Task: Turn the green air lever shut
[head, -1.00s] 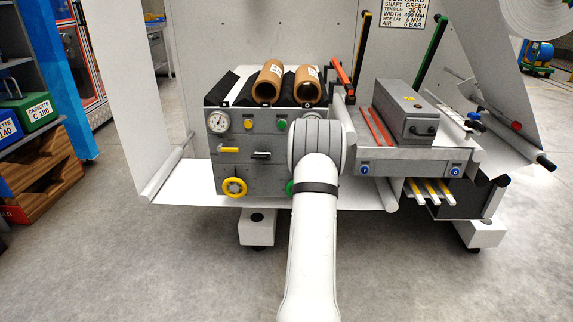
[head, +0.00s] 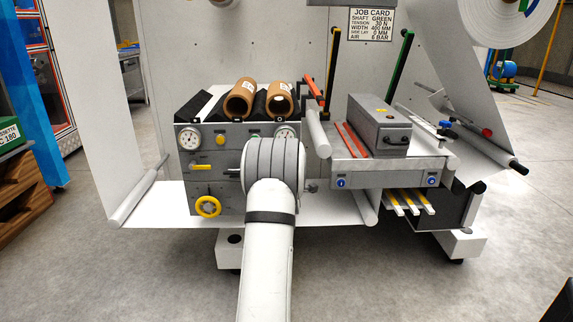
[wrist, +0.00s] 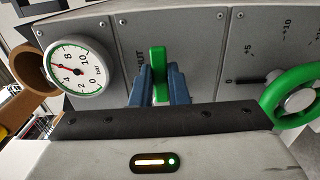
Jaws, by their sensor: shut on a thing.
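In the wrist view the green air lever (wrist: 158,62) stands out from a grey panel, pointing up and down in that picture. My gripper (wrist: 160,80) has its blue fingers on both sides of it and is shut on it. A partly covered label ending in "HUT" is beside the lever. In the head view my arm hides the lever and the gripper from sight.
A round pressure gauge (wrist: 76,66) is left of the lever, and a green handwheel (wrist: 292,96) is to the right. In the head view a yellow handwheel (head: 208,206) and yellow lever (head: 201,167) are left of my arm. Cardboard cores (head: 240,98) lie on top.

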